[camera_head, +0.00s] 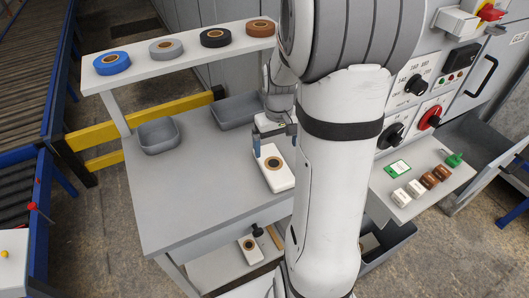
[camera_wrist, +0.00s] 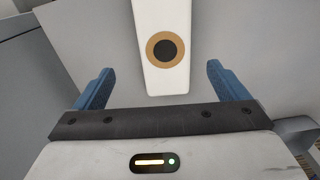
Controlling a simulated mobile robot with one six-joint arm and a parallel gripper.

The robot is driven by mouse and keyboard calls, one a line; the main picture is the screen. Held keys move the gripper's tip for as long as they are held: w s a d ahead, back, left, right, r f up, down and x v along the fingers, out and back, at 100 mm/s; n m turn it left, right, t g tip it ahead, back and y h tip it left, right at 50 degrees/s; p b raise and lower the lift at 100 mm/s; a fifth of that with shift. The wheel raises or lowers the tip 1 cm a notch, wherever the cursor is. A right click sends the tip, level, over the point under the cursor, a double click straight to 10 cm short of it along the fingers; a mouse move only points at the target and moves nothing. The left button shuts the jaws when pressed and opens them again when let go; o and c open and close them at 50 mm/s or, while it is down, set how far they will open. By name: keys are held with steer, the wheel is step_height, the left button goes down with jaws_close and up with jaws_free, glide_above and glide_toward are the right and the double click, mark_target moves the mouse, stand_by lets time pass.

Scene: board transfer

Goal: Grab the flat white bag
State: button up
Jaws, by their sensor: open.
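The flat white bag (camera_head: 281,182) lies on the grey table, a pale slab with a tan ring and dark centre. In the wrist view the bag (camera_wrist: 163,15) runs down the middle, its near end between the blue fingers. My gripper (camera_head: 273,143) is at the bag's far end in the head view, its blue fingers spread apart. In the wrist view my gripper (camera_wrist: 159,70) is open, with a gap between each finger and the bag. Its exact height over the bag is hard to tell.
Two grey bins (camera_head: 160,135) (camera_head: 236,110) stand at the table's back. A raised shelf (camera_head: 135,45) holds several tape rolls. A similar white item (camera_head: 250,249) lies on the lower shelf. A control panel (camera_head: 418,95) and a side shelf (camera_head: 410,207) with small blocks stand right. The table's left part is clear.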

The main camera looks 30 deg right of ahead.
mark_target(274, 163)
steer(key=f, duration=0.7)
steer(key=shift+a+f, duration=0.35)
steer(key=shift+f, duration=0.05)
steer(key=shift+c, duration=0.3)
steer(key=c, duration=1)
